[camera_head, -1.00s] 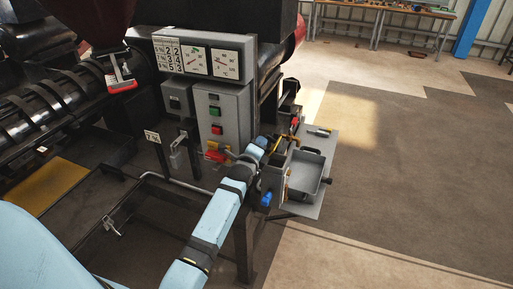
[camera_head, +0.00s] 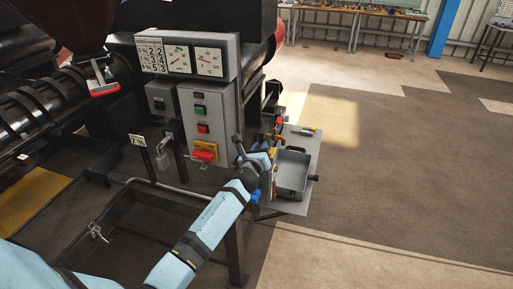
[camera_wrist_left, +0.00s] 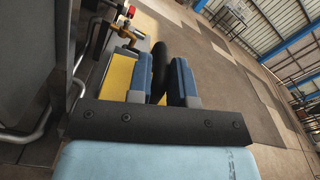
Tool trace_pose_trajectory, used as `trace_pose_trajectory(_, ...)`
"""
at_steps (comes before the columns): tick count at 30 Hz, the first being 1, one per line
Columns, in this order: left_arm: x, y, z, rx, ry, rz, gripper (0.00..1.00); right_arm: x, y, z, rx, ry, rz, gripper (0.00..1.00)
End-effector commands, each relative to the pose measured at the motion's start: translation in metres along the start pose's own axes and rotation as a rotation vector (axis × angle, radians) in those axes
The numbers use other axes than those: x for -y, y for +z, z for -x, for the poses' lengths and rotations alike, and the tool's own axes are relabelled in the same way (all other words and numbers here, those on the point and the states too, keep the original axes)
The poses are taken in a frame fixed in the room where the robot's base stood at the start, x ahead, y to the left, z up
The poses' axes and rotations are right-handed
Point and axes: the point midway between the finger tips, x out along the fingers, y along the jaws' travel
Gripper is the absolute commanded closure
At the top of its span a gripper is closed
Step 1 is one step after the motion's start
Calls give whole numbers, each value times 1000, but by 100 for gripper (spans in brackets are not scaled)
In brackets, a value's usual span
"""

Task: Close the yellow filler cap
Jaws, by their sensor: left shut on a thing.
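My left gripper (camera_head: 268,157) is at the right end of the machine, beside the grey shelf, and shows small and partly covered by my wrist. In the left wrist view its two blue fingers (camera_wrist_left: 160,84) are shut on a black bar-like thing (camera_wrist_left: 160,66) that stands up between them. A flat yellow piece (camera_wrist_left: 118,74) shows just left of and behind the fingers; it may be the yellow filler cap. Whether the black thing is joined to it, and how far the cap is open, I cannot tell. My right gripper is not in view.
A grey control box (camera_head: 207,122) with buttons and a red switch (camera_head: 203,155) stands left of my gripper. A grey shelf (camera_head: 297,207) carries a grey tray (camera_head: 293,194). A small red-handled valve (camera_wrist_left: 127,12) is near the fingers. The floor to the right is clear.

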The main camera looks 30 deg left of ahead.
Motion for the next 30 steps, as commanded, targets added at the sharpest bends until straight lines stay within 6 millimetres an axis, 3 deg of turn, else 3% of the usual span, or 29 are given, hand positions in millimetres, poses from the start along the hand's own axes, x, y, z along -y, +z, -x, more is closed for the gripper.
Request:
trace_pose_trajectory(9,8,-13,1,-4,-8,-141,100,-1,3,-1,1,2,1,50)
trace_pose_trajectory(22,9,-16,2,-6,-7,-178,100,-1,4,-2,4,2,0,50)
trace_pose_trajectory(23,9,-17,2,-6,-7,-178,78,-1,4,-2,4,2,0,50)
trace_pose_trajectory(25,8,-17,2,-6,-7,-178,62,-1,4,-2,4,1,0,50)
trace_pose_trajectory(26,8,-16,2,-6,-6,-178,58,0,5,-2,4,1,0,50)
trace_pose_trajectory(30,7,-15,1,-4,-4,-180,58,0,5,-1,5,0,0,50)
